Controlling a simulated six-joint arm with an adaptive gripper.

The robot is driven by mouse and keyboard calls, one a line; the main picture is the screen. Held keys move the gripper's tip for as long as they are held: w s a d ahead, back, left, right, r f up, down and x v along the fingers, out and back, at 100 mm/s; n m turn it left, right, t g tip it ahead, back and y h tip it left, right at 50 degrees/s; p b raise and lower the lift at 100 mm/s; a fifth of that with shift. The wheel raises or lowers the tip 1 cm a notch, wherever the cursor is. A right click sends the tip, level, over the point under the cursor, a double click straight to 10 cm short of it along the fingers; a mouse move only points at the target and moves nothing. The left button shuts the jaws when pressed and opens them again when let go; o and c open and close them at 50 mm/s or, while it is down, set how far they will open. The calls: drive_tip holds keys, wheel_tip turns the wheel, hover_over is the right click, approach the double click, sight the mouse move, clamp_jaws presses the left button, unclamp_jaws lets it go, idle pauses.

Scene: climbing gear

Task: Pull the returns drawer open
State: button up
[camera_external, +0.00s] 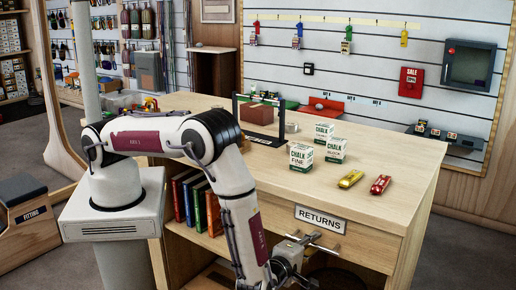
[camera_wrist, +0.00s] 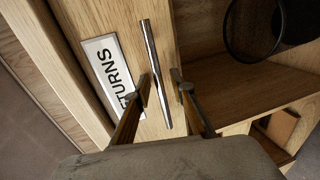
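The returns drawer (camera_external: 358,241) is a wooden front under the counter top, with a white RETURNS label (camera_external: 318,219). It looks flush with the counter. The label also shows in the wrist view (camera_wrist: 112,72). A slim metal bar handle (camera_wrist: 151,50) crosses the drawer front beside the label. My gripper (camera_wrist: 163,82) is open, with one finger on each side of the handle. A gap shows between the handle and the right finger; the left fingertip is very close to the bar, and I cannot tell if it touches. In the external view my gripper (camera_external: 307,241) is at the drawer front.
An open shelf (camera_wrist: 255,92) with a dark round item (camera_wrist: 255,28) lies below the drawer. Books (camera_external: 198,203) stand in the left compartment. Chalk boxes (camera_external: 301,157), a yellow item (camera_external: 351,179) and a red item (camera_external: 381,185) sit on the counter top (camera_external: 405,165).

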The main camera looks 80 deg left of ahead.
clamp_jaws()
drive_tip(key=f+v, duration=0.2)
drive_tip(key=v, duration=1.3)
drive_tip(key=f+v, duration=0.3)
drive_tip(key=v, duration=1.2)
drive_tip(key=shift+s+d+f, duration=0.3)
drive_tip(key=shift+s+d, duration=0.15)
drive_tip(key=shift+d, duration=0.05)
unclamp_jaws()
